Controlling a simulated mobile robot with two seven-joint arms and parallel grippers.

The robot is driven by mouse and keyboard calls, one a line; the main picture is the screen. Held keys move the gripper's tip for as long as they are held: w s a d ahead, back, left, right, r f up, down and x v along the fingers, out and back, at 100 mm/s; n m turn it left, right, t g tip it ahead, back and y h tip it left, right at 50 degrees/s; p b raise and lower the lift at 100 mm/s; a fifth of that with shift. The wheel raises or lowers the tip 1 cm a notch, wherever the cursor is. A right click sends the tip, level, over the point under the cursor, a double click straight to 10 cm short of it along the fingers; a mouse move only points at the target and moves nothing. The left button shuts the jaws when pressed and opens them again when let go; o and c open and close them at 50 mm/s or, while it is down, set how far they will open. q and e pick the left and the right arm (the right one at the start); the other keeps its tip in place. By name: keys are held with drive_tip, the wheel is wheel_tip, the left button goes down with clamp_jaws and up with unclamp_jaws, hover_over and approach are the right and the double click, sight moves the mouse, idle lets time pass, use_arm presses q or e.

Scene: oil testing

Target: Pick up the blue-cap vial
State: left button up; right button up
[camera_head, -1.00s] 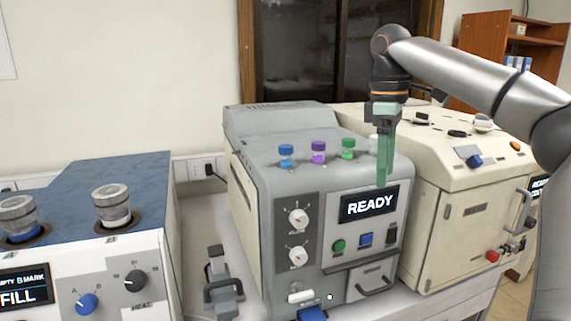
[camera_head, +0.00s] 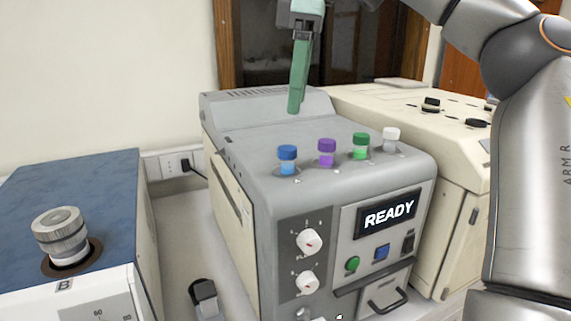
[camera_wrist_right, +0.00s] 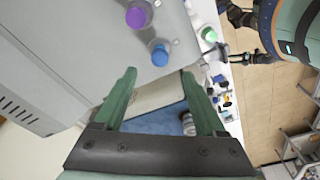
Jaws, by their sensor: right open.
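The blue-cap vial (camera_head: 287,160) stands upright in the top of the grey machine, leftmost in a row with a purple-cap vial (camera_head: 326,152), a green-cap vial (camera_head: 361,146) and a white-cap vial (camera_head: 390,139). My right gripper (camera_head: 294,108) points down above the machine top, apart from the vials and behind the blue one in the head view. In the right wrist view the gripper (camera_wrist_right: 160,90) is open and empty, with the blue-cap vial (camera_wrist_right: 159,53) beyond the fingertips and the purple-cap vial (camera_wrist_right: 138,15) farther left. My left gripper is not in view.
The grey machine (camera_head: 250,170) has a front panel with a READY screen (camera_head: 388,214) and knobs. A cream machine (camera_head: 450,150) stands close on its right. A blue-topped machine (camera_head: 40,195) with a metal-capped fitting (camera_head: 60,232) stands on the left. The grey top around the vials is clear.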

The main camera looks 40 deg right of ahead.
sight(288, 148)
drive_tip(key=f, duration=0.6)
drive_tip(key=w+a+f, duration=0.1)
drive_tip(key=f, duration=0.3)
drive_tip(key=shift+w, duration=0.1)
drive_tip(key=shift+r, duration=0.1)
clamp_jaws()
idle(0.3)
